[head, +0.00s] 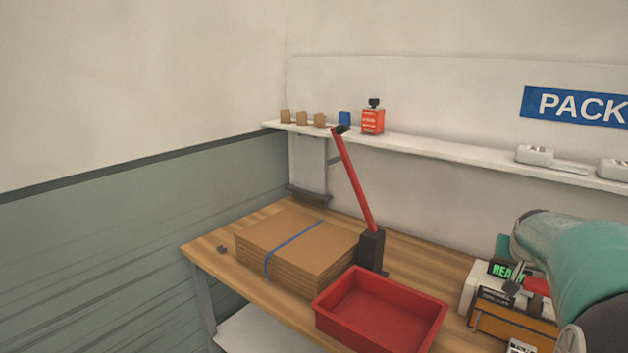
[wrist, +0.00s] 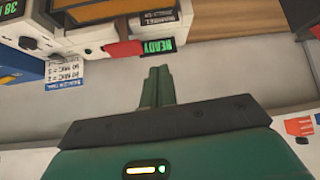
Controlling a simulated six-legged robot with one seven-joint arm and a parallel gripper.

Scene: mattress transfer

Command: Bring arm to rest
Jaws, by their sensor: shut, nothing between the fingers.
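My arm (head: 575,250), teal with dark joints, shows at the right edge of the head view, in front of the bench's right end. My gripper (wrist: 157,75) shows in the middle of the wrist view. Its two green fingers are together with nothing between them. No object touches the fingers. In the head view I cannot clearly make out the fingers.
The wooden bench (head: 235,265) holds a strapped cardboard stack (head: 295,240), an empty red tray (head: 335,318) and a red-levered tool (head: 355,185). A machine with a green READY display (head: 503,269) stands close to my arm. A wall shelf (head: 430,151) holds small boxes.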

